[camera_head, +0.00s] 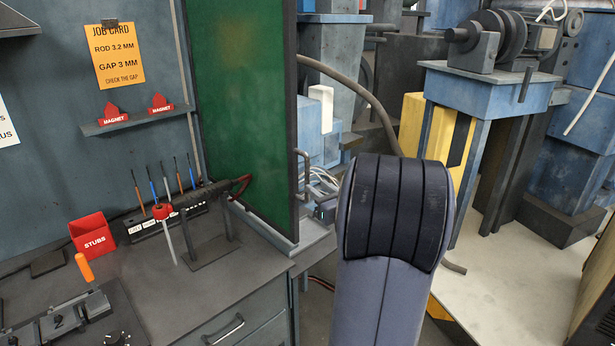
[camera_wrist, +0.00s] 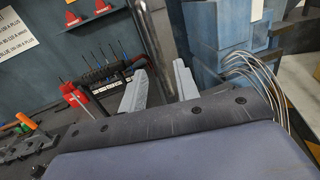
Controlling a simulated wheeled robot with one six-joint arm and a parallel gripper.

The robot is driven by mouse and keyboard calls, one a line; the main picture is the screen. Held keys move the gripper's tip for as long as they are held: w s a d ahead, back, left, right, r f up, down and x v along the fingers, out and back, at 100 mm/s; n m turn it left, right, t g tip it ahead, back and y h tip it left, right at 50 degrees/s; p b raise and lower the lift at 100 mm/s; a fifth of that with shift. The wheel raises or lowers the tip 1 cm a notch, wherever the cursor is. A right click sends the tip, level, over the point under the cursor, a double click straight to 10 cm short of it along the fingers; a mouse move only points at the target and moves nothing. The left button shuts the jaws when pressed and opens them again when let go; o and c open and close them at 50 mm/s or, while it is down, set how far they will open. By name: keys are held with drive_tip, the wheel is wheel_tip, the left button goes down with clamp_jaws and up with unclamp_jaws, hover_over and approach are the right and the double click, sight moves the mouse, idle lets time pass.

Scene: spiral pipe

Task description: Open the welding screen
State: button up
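The workbench (camera_head: 255,268) at left holds a red stubs box (camera_head: 90,232), a rod rack (camera_head: 168,222) and a torch on a stand (camera_head: 210,250). Blue machinery (camera_head: 465,95) and a yellow cabinet (camera_head: 412,125) stand at right. Pale floor (camera_head: 510,280) lies clear there.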

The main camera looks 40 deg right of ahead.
sight(308, 181)
drive_tip(key=w, duration=0.4)
drive_tip(key=w+p, duration=0.1)
drive_tip(key=w, duration=0.1)
drive_tip(key=shift+d, duration=0.3)
drive_tip(key=shift+c, duration=0.2)
clamp_jaws()
